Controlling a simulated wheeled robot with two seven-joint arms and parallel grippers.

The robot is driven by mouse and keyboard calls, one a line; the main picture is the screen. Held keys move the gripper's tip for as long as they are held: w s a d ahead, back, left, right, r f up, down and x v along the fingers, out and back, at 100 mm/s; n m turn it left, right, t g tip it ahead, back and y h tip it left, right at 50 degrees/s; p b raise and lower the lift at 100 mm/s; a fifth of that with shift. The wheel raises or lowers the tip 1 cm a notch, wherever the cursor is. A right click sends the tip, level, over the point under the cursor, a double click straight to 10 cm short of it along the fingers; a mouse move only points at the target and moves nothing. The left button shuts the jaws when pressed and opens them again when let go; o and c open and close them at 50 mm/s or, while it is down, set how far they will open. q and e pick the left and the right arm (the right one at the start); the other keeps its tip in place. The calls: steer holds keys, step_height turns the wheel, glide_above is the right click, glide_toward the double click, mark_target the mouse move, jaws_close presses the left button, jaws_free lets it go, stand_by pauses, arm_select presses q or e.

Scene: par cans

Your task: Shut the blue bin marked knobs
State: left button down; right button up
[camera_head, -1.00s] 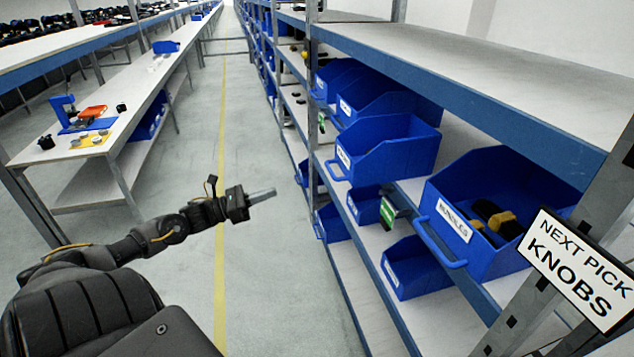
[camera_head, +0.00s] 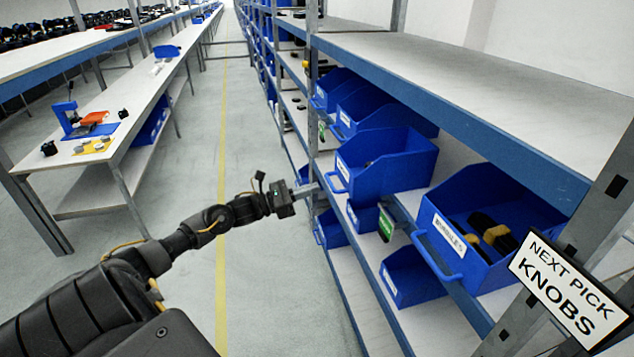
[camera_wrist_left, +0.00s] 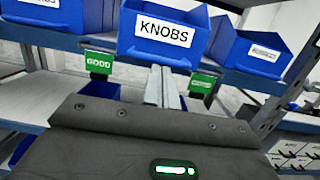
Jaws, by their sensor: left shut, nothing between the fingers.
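The blue bin marked KNOBS (camera_wrist_left: 165,32) is large in the middle of the left wrist view, its white label facing me. In the head view I take it to be the middle-shelf bin (camera_head: 392,172), which sticks out past the shelf edge; its label is too small to read there. My left gripper (camera_head: 314,188) is shut and empty, its fingers pointing at the bin's front, near the handle. In the left wrist view the fingertips (camera_wrist_left: 163,74) appear just below the label; I cannot tell whether they touch the bin. My right gripper is not in view.
A nearer bin (camera_head: 465,265) holds black and yellow parts. Smaller blue bins (camera_head: 405,280) stand on the shelf below. Green tags (camera_wrist_left: 99,63) hang at the shelf edge. A "NEXT PICK KNOBS" sign (camera_head: 572,290) is at the right. The aisle floor (camera_head: 262,290) is clear.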

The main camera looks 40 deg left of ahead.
arm_select(q)
steer(key=shift+p+x, duration=0.35)
steer(key=shift+x, duration=0.9)
